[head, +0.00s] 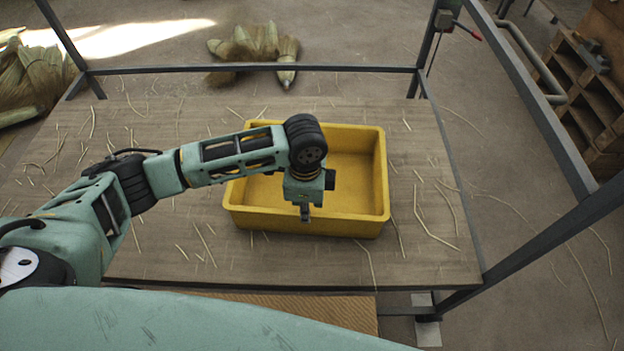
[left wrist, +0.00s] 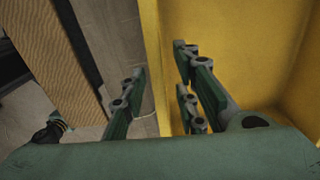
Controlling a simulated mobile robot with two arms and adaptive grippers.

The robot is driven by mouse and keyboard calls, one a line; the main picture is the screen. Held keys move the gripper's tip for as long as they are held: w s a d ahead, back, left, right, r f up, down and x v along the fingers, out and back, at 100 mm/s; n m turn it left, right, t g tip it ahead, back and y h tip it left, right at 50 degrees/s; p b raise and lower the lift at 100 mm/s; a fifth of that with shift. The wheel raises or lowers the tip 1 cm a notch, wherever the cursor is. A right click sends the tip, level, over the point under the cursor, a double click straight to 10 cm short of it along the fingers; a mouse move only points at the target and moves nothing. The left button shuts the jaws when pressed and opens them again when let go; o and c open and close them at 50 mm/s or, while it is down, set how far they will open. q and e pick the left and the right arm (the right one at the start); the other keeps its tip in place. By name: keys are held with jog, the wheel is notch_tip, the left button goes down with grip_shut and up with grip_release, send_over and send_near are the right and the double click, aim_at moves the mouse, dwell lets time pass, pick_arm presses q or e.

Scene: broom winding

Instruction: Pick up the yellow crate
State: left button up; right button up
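The yellow crate (head: 357,226) stands upright on the wooden table, and its visible inside is empty. My left arm reaches over it from the left. My left gripper (head: 305,213) points down at the crate's near wall. In the left wrist view the left gripper (left wrist: 160,95) is open, with one finger outside the crate wall (left wrist: 152,45) and the others on the inner side. Small gaps show between the fingers and the wall, so it does not look clamped. The arm hides part of the crate's left side and far rim. My right gripper is not in view.
The table (head: 430,245) has loose straw strands scattered around the crate. A dark metal frame (head: 250,69) runs along the far edge and right side. Straw bundles (head: 258,45) lie on the floor beyond, and a wooden shelf (head: 585,95) stands at right.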

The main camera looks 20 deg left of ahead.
pick_arm(q)
jog(key=f, duration=0.8)
jog(key=shift+a+f, duration=0.2)
jog(key=shift+f, duration=0.05)
grip_shut()
dwell(0.5)
jog(key=shift+w+r, duration=0.1)
jog(key=shift+r, duration=0.05)
